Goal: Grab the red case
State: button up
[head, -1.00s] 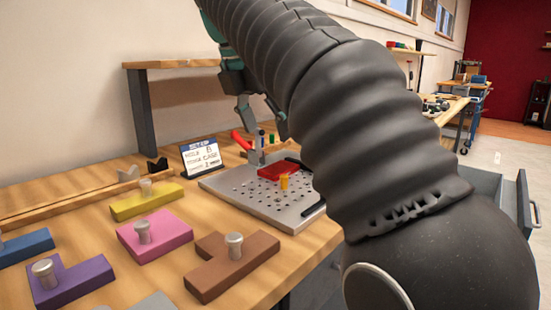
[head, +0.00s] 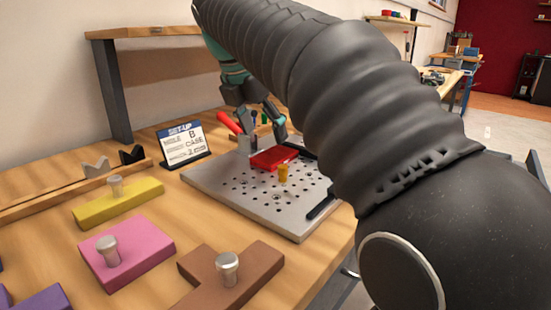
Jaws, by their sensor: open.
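The red case (head: 272,158) lies flat on the grey perforated plate (head: 238,196), toward its back edge. My gripper (head: 262,136) is open, pointing down just behind and above the red case. One finger is near the case's back right side; whether it touches the case cannot be told. My arm hides part of the plate's right side.
A red-handled tool (head: 229,122) and a grey holder (head: 244,145) are close to the gripper's left. Yellow (head: 118,203), pink (head: 127,252) and brown (head: 230,275) knobbed blocks lie in front.

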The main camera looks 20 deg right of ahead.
aim_at(271, 156)
jog(key=shift+b+x, duration=0.6)
jog(key=shift+x, duration=2.2)
jog(key=shift+a, duration=0.1)
jog(key=shift+c, duration=0.2)
jog(key=c, duration=0.9)
